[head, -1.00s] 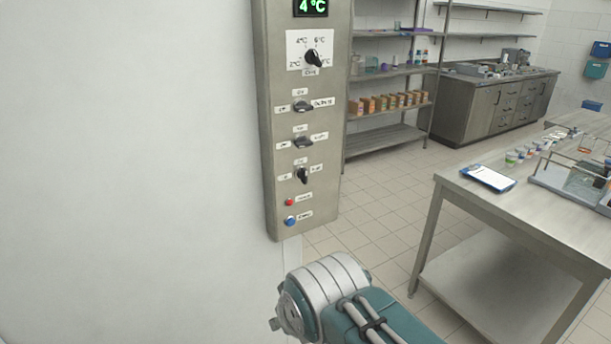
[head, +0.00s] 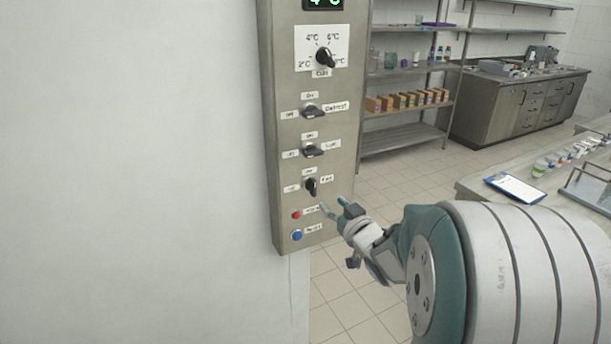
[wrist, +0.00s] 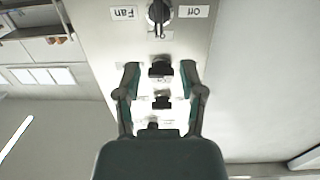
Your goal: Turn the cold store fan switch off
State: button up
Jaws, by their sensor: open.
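The fan switch (head: 311,187) is a black rotary knob on the steel control panel (head: 345,150), the lowest of three similar switches. Its handle stands about upright, toward the label above it. In the wrist view, which is upside down, the fan switch (wrist: 158,12) is at the top edge between the "Fan" label (wrist: 124,12) and the "Off" label (wrist: 194,12). My gripper (head: 333,204) is just right of and below the fan switch, apart from it. In the wrist view my gripper (wrist: 160,72) has its fingers spread with nothing held.
Above the fan switch are two knobs with level handles (head: 313,112) (head: 313,151) and a temperature dial (head: 325,57). Below it are a red button (head: 296,215) and a blue button (head: 297,236). A steel table (head: 480,188) stands at right.

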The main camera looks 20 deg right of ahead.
aim_at(315, 184)
jog(key=shift+t+y, duration=0.3)
jog(key=w, duration=1.1)
jog(key=shift+d+f, duration=0.1)
jog(key=shift+d, duration=0.15)
jog(key=shift+a, duration=0.3)
jog(key=shift+c, duration=0.9)
jog(key=c, duration=0.5)
grip_shut()
jog(key=shift+d, duration=0.2)
